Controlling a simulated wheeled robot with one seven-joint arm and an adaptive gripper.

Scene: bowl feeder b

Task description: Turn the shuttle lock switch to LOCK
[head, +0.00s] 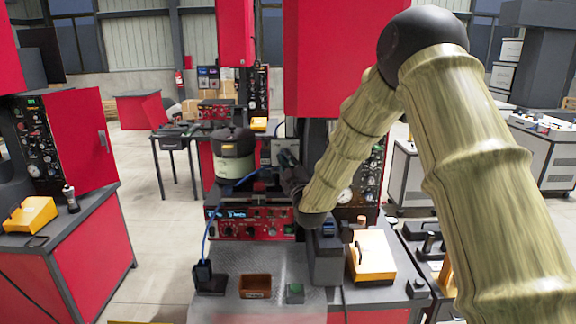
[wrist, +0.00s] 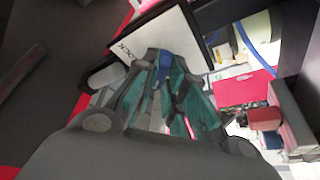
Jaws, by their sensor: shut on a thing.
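The shuttle lock switch shows in the wrist view as a blue piece (wrist: 163,72) between my fingertips, in front of a white plate (wrist: 168,36) with dark edges. The plate carries the printed word LOCK near its left corner. My gripper (wrist: 162,60) is shut on the blue switch; the teal fingers cover much of it, and its exact angle is hard to tell. In the head view my gripper (head: 284,157) reaches the pale plate (head: 279,147) behind the red control box, and the switch is hidden there.
A brown bin (head: 255,287), a grey box (head: 326,262) and a yellow case (head: 371,258) sit nearer on the bench. The metal bench top (head: 232,306) has some bare room.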

